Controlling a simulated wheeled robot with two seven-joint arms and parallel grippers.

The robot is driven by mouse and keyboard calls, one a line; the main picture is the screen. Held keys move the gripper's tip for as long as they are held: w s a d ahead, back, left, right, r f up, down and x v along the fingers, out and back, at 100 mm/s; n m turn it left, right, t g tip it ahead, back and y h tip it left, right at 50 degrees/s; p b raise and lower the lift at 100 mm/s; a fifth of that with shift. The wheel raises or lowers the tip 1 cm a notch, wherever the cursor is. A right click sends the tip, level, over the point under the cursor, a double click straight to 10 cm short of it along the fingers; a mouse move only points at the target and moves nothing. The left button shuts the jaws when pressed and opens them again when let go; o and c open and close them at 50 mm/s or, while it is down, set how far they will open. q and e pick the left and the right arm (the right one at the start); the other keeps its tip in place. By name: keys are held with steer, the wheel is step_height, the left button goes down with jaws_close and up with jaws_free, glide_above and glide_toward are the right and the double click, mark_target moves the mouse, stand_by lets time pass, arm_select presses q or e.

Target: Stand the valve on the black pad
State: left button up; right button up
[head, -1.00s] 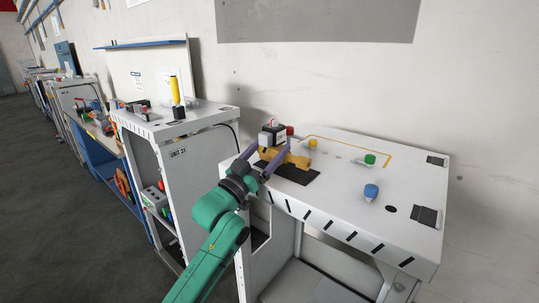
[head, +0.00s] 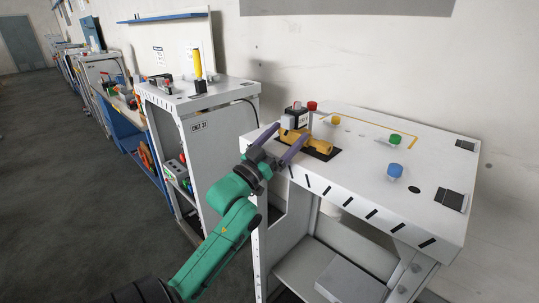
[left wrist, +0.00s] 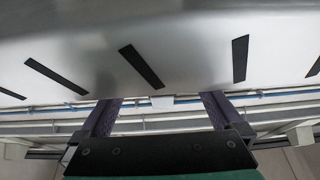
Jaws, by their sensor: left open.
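The valve has a brass-yellow body (head: 318,144) and a dark-and-white block (head: 296,119) on top. It is at the black pad (head: 328,154) near the front left of the white stand's top. It looks upright, but its base is partly hidden by my gripper. My left gripper (head: 292,134) is open, with its two purple fingers apart at the valve's near left side; I cannot tell whether they touch it. In the left wrist view the spread fingers (left wrist: 160,112) show, and the valve and pad do not. My right gripper is not in view.
On the white stand (head: 360,185) are red (head: 312,106), yellow (head: 336,119), green (head: 395,139) and blue (head: 395,170) knobs. Black stripes mark its front edge. Another white unit (head: 205,98) stands close on the left. A wall is behind.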

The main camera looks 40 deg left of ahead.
arm_select(q)
steer(key=b+v, duration=0.3)
steer(key=v, duration=0.7)
